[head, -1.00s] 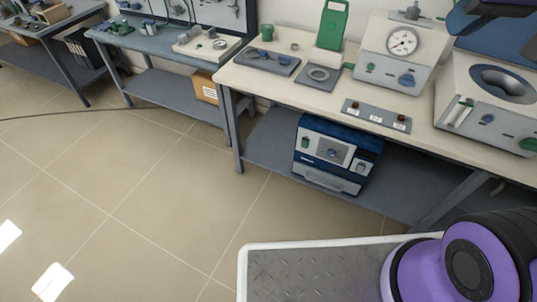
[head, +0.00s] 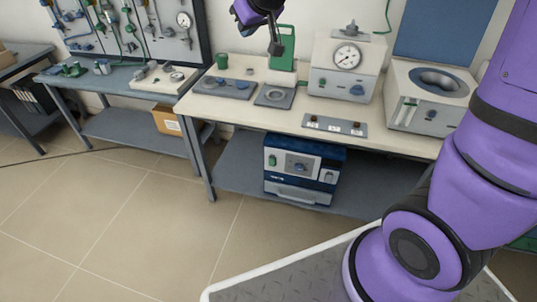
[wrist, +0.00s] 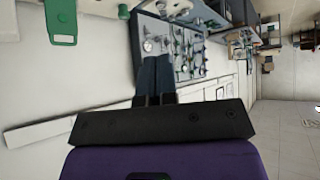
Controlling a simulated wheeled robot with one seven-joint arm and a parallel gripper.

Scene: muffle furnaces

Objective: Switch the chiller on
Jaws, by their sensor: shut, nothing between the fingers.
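A blue box-shaped unit with a pale front panel (head: 303,171), probably the chiller, stands on the lower shelf of the pale bench. Its front has a dark central dial, a small green control at its left and another at its right, and a handle-like bar below. The controls' settings are too small to read. My gripper (head: 275,50) is shut and empty, high above the bench near the green upright stand, well above and apart from the unit. In the wrist view its fingers (wrist: 155,72) lie together, and the unit is not recognisable there.
The pale bench top (head: 240,112) overhangs the unit. On it are a grey switch strip (head: 335,125), the green stand (head: 283,42), a device with a round gauge (head: 345,70) and a device with a round basin (head: 430,95). The floor (head: 150,230) in front is clear.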

